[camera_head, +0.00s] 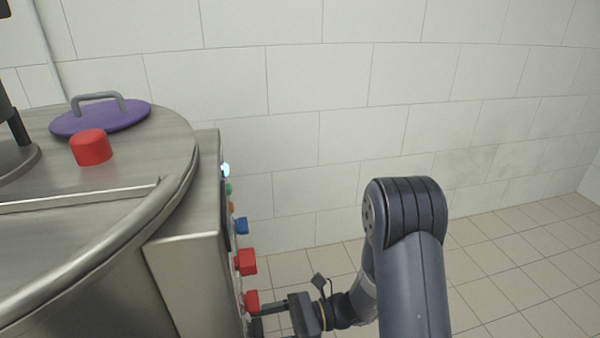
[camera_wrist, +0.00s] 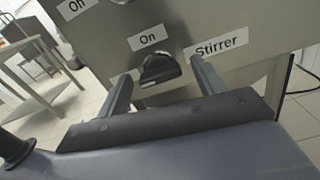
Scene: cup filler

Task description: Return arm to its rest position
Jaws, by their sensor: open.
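My gripper (camera_head: 265,318) is low beside the side panel of the steel machine in the head view, with its fingers pointing at the panel. In the wrist view my gripper (camera_wrist: 159,65) is open, its two fingers apart on either side of a black knob (camera_wrist: 160,68). The knob sits on the panel below an "On" label and left of a "Stirrer" label. The fingers look clear of the knob, but the exact gap in depth cannot be told. My arm is bent, with its elbow high at the right of the head view.
The steel machine (camera_head: 170,200) fills the left, with red knobs (camera_head: 246,262) and a blue knob (camera_head: 241,226) sticking out. A red cap (camera_head: 91,147) and purple lid (camera_head: 100,118) are on top. Tiled floor (camera_head: 520,270) is free at right. A table (camera_wrist: 40,90) shows in the wrist view.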

